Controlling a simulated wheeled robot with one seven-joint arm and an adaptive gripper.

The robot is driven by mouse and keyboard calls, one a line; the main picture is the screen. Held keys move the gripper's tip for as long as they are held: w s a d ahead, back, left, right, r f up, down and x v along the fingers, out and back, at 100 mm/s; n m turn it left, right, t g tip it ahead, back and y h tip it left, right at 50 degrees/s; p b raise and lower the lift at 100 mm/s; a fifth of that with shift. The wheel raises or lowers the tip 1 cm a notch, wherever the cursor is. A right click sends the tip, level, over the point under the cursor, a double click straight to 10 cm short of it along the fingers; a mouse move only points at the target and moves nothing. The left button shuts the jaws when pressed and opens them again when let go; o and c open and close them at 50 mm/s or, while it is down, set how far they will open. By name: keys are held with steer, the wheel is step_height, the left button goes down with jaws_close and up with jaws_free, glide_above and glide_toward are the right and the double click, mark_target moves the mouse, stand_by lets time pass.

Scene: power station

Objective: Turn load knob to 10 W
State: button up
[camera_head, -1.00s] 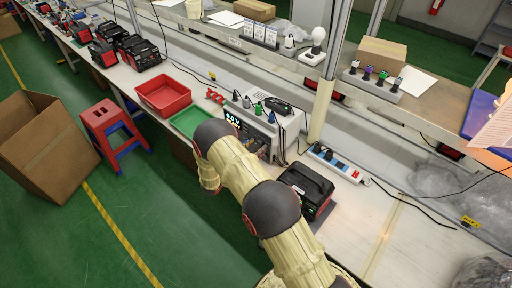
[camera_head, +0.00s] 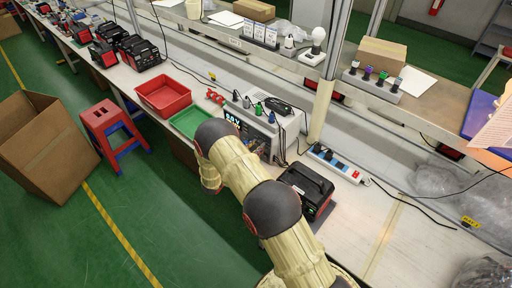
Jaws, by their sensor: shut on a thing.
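The test instrument (camera_head: 290,123) is a light grey box on the bench, with a dark front panel and a small lit display (camera_head: 233,121). My arm reaches across in front of it and covers much of the front panel. The load knob cannot be made out; it is hidden or too small to tell. My gripper is behind my own arm at the instrument's front, so its fingers do not show.
A green tray (camera_head: 175,124) and a red bin (camera_head: 164,84) stand left of the instrument. A black power station (camera_head: 304,180) and a white power strip (camera_head: 348,171) stand to its right. A cardboard box (camera_head: 45,150) and a red-blue stool (camera_head: 103,116) are on the floor.

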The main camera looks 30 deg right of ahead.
steer(key=shift+c, duration=0.8)
steer(key=shift+f+m+b, duration=0.1)
steer(key=shift+m+b, duration=0.95)
steer(key=shift+m, duration=0.05)
steer(key=m+b, duration=0.3)
steer(key=m, duration=0.1)
steer(key=shift+w, duration=0.1)
steer(key=shift+m+b, duration=0.7)
steer(key=shift+r, duration=0.2)
steer(key=o, duration=1.2)
steer(key=shift+c, duration=0.2)
